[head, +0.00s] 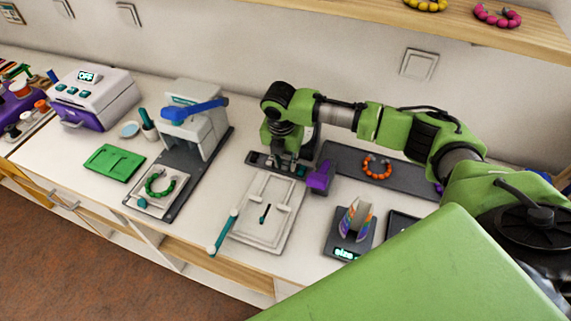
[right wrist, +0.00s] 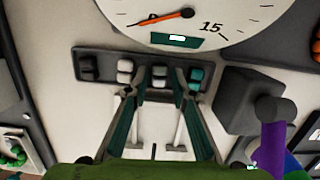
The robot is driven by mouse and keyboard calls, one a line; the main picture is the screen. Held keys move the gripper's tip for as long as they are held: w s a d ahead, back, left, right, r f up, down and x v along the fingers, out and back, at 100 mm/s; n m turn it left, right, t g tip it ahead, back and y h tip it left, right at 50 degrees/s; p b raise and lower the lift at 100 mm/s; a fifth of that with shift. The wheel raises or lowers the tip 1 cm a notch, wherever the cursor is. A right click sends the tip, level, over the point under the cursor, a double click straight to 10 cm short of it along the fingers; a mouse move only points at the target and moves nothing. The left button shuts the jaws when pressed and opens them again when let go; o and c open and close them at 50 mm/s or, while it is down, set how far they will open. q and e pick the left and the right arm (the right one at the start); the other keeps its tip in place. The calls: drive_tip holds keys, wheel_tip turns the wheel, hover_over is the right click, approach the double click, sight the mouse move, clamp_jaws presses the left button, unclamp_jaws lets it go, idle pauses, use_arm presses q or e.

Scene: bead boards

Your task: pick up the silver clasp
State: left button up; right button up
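A dark clasp tray (right wrist: 104,68) lies under my right gripper (right wrist: 160,76). In the right wrist view it holds a dark clasp (right wrist: 88,67), a whitish clasp (right wrist: 125,72), a pale grey clasp (right wrist: 160,78) that looks silver, and a teal clasp (right wrist: 195,78). The right fingers are apart, pointing down on either side of the pale grey clasp; whether they touch it I cannot tell. In the head view the right gripper (head: 286,160) is low over the tray (head: 262,160), hiding most of the clasps. My left gripper is not in view.
A purple-handled tool (head: 319,177) stands just right of the tray. A white board with a teal lever (head: 268,212) lies in front. A press with a blue handle (head: 190,110) stands left. An orange bead bracelet (head: 377,171) lies on a grey mat at right.

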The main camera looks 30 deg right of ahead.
sight(285, 165)
drive_tip(key=shift+f, duration=0.15)
drive_tip(key=c, duration=0.6)
wheel_tip(285, 165, up, 10)
drive_tip(key=b, duration=0.1)
drive_tip(key=s+a+r+m+g, duration=0.1)
drive_tip(key=s+a+r+m, duration=0.1)
drive_tip(key=s+m, duration=0.4)
drive_tip(key=s+a+r+m+g, duration=0.1)
drive_tip(key=s+m, duration=0.5)
drive_tip(key=m, duration=0.6)
drive_tip(key=s+a+r+m+g+y, duration=0.1)
drive_tip(key=s+a+r+m, duration=0.2)
drive_tip(key=s+a+m, duration=0.2)
drive_tip(key=shift+s+r+m, duration=0.2)
drive_tip(key=shift+s+m, duration=0.15)
drive_tip(key=shift+m, duration=0.6)
drive_tip(key=shift+s+r+m, duration=0.15)
drive_tip(key=shift+s+m, duration=0.2)
drive_tip(key=shift+m, duration=0.6)
